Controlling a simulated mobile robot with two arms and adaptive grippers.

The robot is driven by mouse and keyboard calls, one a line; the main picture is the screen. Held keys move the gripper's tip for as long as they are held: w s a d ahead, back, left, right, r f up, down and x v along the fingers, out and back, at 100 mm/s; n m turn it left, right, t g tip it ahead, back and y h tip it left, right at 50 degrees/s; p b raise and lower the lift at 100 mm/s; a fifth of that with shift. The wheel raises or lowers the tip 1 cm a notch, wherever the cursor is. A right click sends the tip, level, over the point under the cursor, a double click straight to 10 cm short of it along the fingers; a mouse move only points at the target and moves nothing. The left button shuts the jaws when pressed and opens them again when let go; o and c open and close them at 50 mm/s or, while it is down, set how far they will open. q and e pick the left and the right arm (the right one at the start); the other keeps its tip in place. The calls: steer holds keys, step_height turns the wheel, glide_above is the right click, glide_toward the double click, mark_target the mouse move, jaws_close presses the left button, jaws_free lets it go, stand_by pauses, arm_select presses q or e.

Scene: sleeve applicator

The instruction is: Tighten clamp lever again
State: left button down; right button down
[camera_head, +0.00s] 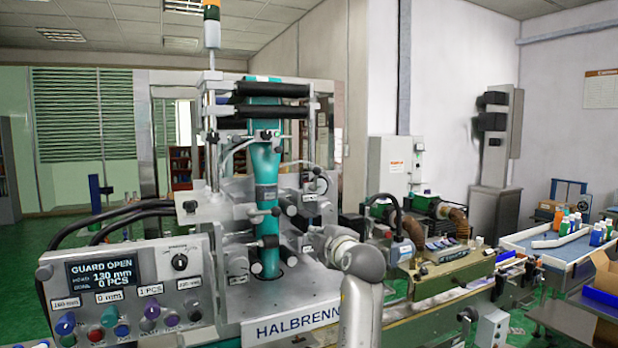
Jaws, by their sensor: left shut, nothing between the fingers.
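The sleeve applicator (225,215) stands in front of me, with a teal sleeve film (264,165) running down its middle. Several black-knobbed levers and rollers sit around the film, among them a black knob (190,207) at the left and a small dark lever (315,171) at the right. I cannot tell which one is the clamp lever. My left gripper (325,240) is shut and empty, close to the right side of the film head. My own wrist partly hides its fingers, and contact with the machine cannot be made out. My right gripper is out of view.
A control panel (128,275) with a display reading GUARD OPEN and several coloured knobs is at the lower left. A conveyor with a motor (408,250) runs to the right. A tray (540,250) with small bottles and an open carton (605,280) stand at the far right.

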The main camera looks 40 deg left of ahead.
arm_select(q)
step_height(320, 180, up, 12)
steer(key=s+a+n+g+y, duration=0.1)
steer(key=s+n, duration=0.1)
steer(key=n, duration=0.3)
steer(key=shift+a+n+y, duration=0.2)
steer(key=shift+n+y, duration=0.2)
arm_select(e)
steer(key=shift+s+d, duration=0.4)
arm_select(q)
steer(key=shift+d+r, duration=0.1)
steer(key=shift+r, duration=0.1)
